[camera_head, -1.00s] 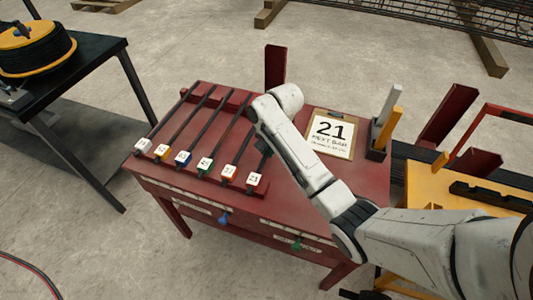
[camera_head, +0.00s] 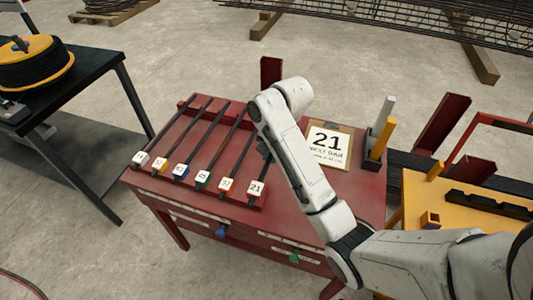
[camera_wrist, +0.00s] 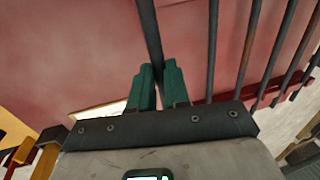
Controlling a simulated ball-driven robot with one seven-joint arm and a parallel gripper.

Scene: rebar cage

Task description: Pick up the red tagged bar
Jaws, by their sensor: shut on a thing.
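My gripper (camera_head: 266,150) is at this bar, mostly hidden behind my arm in the head view. In the wrist view, the green fingers of my gripper (camera_wrist: 160,78) are shut around a dark bar (camera_wrist: 150,32). Most of the bar's length is hidden behind my arm in the head view. I cannot tell whether it is clear of its rest.
A clipboard (camera_head: 328,145) reading 21 lies right of my arm. Upright posts (camera_head: 384,138) and a yellow bench (camera_head: 425,195) stand further right.

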